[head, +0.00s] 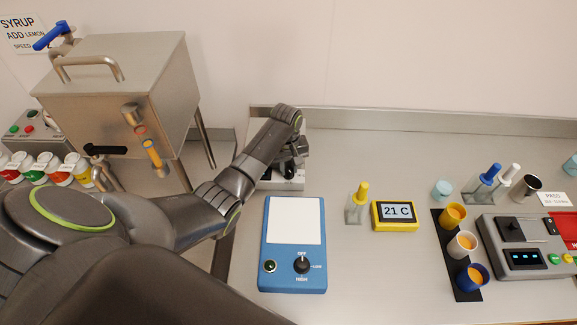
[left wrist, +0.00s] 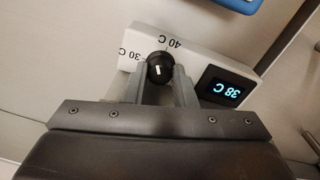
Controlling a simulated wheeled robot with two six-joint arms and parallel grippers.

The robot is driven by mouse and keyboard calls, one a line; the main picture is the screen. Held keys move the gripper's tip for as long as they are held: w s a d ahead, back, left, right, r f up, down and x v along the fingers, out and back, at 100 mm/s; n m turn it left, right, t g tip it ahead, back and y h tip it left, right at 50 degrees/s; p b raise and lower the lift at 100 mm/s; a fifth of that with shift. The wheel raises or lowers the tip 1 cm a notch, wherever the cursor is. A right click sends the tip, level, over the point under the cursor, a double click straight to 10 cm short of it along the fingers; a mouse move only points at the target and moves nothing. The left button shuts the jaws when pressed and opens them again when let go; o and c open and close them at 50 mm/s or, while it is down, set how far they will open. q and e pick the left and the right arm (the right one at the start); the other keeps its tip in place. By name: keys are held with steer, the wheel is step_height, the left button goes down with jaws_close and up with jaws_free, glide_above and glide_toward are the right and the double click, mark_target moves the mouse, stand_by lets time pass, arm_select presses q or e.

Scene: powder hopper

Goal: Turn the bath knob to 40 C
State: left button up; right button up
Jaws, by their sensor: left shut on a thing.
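The bath knob (left wrist: 160,66) is a small black dial with a white mark, on a white panel (left wrist: 195,45) printed "30 C" and "40 C". The bath display (left wrist: 224,88) beside it reads 38 C, upside down in the left wrist view. My left gripper (left wrist: 161,84) is shut on the knob, one finger on each side. Where exactly the white mark points is hard to tell. In the head view my left gripper (head: 291,160) reaches down over the white bath unit (head: 287,183) and hides the knob. My right gripper is not in view.
A blue stirrer plate (head: 292,285) with its own knob stands in front of the bath unit. To its right are a yellow-capped bottle (head: 357,205), a yellow meter (head: 395,215) reading 21 C, and a black strip (head: 447,250) with cups. A steel hopper (head: 130,75) stands left.

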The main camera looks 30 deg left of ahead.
arm_select(q)
steer(key=shift+m, duration=0.3)
steer(key=m, duration=0.3)
steer(key=shift+m, duration=1.1)
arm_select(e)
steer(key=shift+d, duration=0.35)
arm_select(q)
steer(key=o, duration=1)
steer(key=shift+w, duration=0.1)
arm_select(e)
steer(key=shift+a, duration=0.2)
